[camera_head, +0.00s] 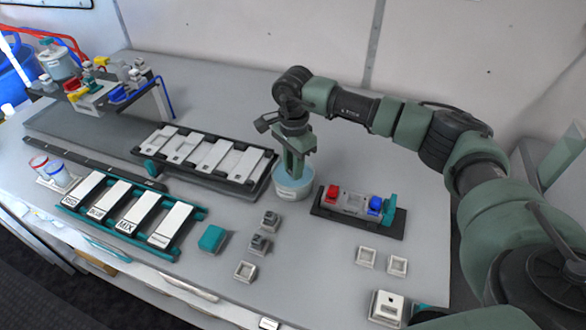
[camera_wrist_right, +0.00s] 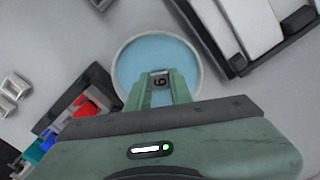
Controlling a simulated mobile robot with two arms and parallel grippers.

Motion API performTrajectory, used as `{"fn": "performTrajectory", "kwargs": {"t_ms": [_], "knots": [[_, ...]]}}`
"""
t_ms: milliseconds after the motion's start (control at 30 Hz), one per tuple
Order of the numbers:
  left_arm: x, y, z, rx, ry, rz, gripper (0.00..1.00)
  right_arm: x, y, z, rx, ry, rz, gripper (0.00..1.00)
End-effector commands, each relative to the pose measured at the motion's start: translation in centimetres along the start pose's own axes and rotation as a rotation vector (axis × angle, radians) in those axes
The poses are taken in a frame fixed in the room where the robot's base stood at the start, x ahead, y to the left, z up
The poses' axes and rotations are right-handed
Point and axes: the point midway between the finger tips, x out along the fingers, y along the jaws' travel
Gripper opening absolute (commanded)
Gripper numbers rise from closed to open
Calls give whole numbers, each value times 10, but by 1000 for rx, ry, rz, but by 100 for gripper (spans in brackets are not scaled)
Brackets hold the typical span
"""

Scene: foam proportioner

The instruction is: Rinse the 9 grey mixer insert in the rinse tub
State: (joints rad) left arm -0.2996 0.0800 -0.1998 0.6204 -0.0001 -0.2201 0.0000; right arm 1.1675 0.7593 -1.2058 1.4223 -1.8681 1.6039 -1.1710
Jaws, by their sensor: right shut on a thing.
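The rinse tub (camera_head: 293,193) is a round white tub at the middle of the bench. In the right wrist view its pale rim (camera_wrist_right: 115,66) encloses light blue liquid. My right gripper (camera_head: 293,172) points down at the tub, with its fingertips at or inside the opening. It is shut on the grey mixer insert (camera_wrist_right: 161,83), whose top shows a dark mark that reads as a 9 or a 6. In the head view the insert is hidden by the fingers and tub. I cannot tell how deep it sits in the liquid. My left gripper is not in view.
A black rack with white panels (camera_head: 205,156) stands close left of the tub. A dark holder with red and blue blocks (camera_head: 357,208) stands close right. Grey inserts (camera_head: 259,244), a teal block (camera_head: 213,238) and small white sockets (camera_head: 367,257) lie in front.

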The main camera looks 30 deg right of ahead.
Motion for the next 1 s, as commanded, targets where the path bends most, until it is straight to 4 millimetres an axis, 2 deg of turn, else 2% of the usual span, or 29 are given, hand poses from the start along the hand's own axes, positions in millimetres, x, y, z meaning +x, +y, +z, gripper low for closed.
{"fn": "performTrajectory", "kwargs": {"t_ms": [600, 1000], "knots": [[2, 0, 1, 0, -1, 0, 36, 0, -1, -2, 0, 0, 0, 0], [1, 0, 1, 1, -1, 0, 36, 0, 4, 7, -1, 0, 0, 0]]}}
